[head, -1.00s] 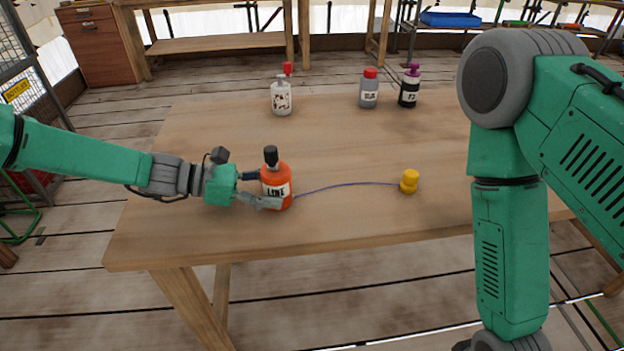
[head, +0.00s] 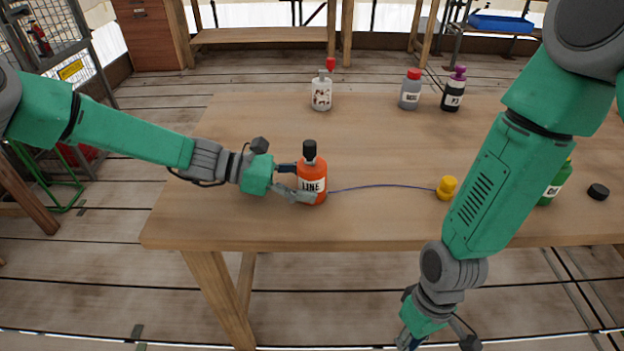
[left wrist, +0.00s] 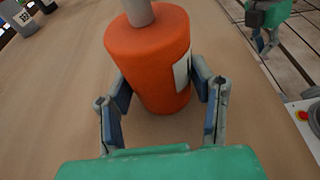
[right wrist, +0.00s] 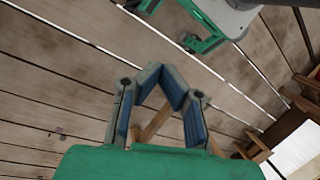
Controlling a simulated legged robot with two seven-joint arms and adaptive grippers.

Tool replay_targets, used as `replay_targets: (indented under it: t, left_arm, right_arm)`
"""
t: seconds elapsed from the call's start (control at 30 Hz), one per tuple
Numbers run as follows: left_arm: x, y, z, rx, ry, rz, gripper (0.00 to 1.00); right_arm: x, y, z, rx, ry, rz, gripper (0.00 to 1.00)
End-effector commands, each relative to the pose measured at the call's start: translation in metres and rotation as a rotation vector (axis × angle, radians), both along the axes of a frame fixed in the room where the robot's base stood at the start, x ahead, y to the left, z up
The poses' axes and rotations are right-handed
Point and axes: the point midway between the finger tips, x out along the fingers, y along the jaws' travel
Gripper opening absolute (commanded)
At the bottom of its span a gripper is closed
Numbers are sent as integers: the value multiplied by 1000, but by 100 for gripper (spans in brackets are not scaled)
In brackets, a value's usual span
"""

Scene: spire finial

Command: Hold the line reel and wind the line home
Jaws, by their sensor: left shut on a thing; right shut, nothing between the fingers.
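The line reel (head: 311,187) is an orange bottle-shaped body with a black top and a label reading LINE. It stands upright on the wooden table (head: 250,225). My left gripper (head: 300,182) is shut on its sides; the left wrist view shows the orange body (left wrist: 150,60) between the fingers. A thin blue line (head: 385,186) runs right from the reel across the tabletop to a yellow bobbin-like piece (head: 447,188). My right gripper (right wrist: 165,75) is shut and empty, off the table's front edge above the floor. In the head view its fingers are partly cut off at the bottom.
A white bottle with a red cap (head: 322,92), a grey bottle (head: 411,90) and a dark bottle with a purple top (head: 454,90) stand at the back. A green bottle (head: 557,185), partly behind my right arm, and a black cap (head: 598,192) are at right.

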Motion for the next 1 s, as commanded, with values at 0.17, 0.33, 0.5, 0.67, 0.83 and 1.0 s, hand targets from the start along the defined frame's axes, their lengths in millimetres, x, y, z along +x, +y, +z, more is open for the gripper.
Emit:
replay_targets:
  t: [0.17,0.33,0.5,0.67,0.83,1.0]
  left_arm:
    - [0,0,-1,2,0,0,33]
    - [0,1,-1,2,0,0,33]
    - [0,1,-1,3,0,1,33]
    - [0,1,-1,3,0,1,33]
    - [0,1,-1,3,0,1,33]
    - [0,1,-1,2,0,1,33]
  right_arm:
    - [40,42,52,81,81,179,0]
    - [82,73,115,136,93,341,0]
    - [139,95,174,136,-41,430,0]
    - [184,112,238,121,-173,500,0]
    - [218,128,305,99,-297,558,0]
    - [235,136,353,78,-381,594,0]
